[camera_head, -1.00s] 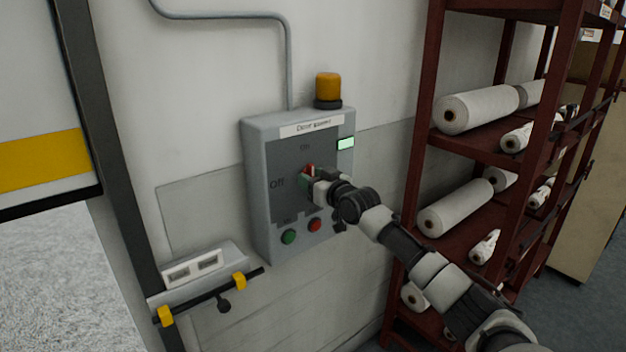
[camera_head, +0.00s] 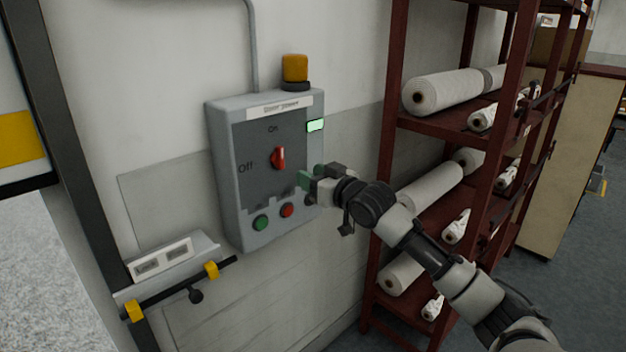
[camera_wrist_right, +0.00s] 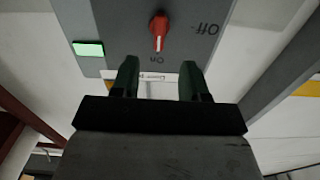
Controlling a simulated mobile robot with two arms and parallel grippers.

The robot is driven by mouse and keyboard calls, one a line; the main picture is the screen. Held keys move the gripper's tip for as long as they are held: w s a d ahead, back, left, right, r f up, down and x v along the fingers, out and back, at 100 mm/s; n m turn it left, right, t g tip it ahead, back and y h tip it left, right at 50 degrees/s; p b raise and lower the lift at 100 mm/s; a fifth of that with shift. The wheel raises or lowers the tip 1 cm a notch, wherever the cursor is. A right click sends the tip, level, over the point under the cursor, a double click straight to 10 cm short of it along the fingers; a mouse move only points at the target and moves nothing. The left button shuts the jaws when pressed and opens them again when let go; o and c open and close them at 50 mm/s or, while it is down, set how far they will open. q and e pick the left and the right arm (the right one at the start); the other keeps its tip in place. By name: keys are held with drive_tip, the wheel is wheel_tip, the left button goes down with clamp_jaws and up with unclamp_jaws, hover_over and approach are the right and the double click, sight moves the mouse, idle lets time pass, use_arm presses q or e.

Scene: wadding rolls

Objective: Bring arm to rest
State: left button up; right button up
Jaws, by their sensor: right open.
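My right arm (camera_head: 420,240) reaches in from the lower right of the head view. Its right gripper (camera_head: 306,182) is beside the lower right part of the grey door power box, apart from the red knob (camera_head: 279,158). In the right wrist view the gripper's two green fingers (camera_wrist_right: 158,82) are spread with nothing between them. The red knob also shows there (camera_wrist_right: 158,30), beyond the fingertips. The knob's handle stands about upright, toward the "On" mark. My left gripper is not in view.
The door power box (camera_head: 230,180) is on the wall, with a lit green indicator (camera_head: 315,125), green and red buttons, and an orange lamp (camera_head: 295,69) above. A dark red rack (camera_head: 388,170) with white rolls (camera_head: 443,92) stands close to the right of my arm.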

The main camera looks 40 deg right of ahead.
idle(0.5)
drive_tip(key=s+d+f+m+g+h, duration=0.1)
drive_tip(key=s+f+g+h, duration=0.15)
drive_tip(key=f, duration=1.45)
drive_tip(key=s+d+f+m+g+h, duration=0.1)
drive_tip(key=f+g, duration=0.2)
drive_tip(key=f, duration=1.4)
drive_tip(key=s+a+f+g, duration=0.2)
drive_tip(key=s+a+f, duration=0.1)
drive_tip(key=s+f, duration=0.55)
drive_tip(key=s+a+f+g, duration=0.25)
drive_tip(key=s+f, duration=0.35)
drive_tip(key=f, duration=0.6)
drive_tip(key=s+a+f+n+g, duration=0.1)
drive_tip(key=s+a+f, duration=0.4)
drive_tip(key=s, duration=0.6)
drive_tip(key=s+a+f+n+g+y, duration=0.1)
drive_tip(key=s+a+f+g, duration=0.2)
drive_tip(key=s+a+f, duration=0.3)
drive_tip(key=s+a+f+n+g+y, duration=0.1)
drive_tip(key=s+a+f+g, duration=0.2)
drive_tip(key=s, duration=1.3)
drive_tip(key=a+f, duration=0.3)
drive_tip(key=shift+s+n, duration=0.25)
drive_tip(key=shift+n, duration=0.15)
drive_tip(key=shift+w+a, duration=0.1)
drive_tip(key=shift+w, duration=0.05)
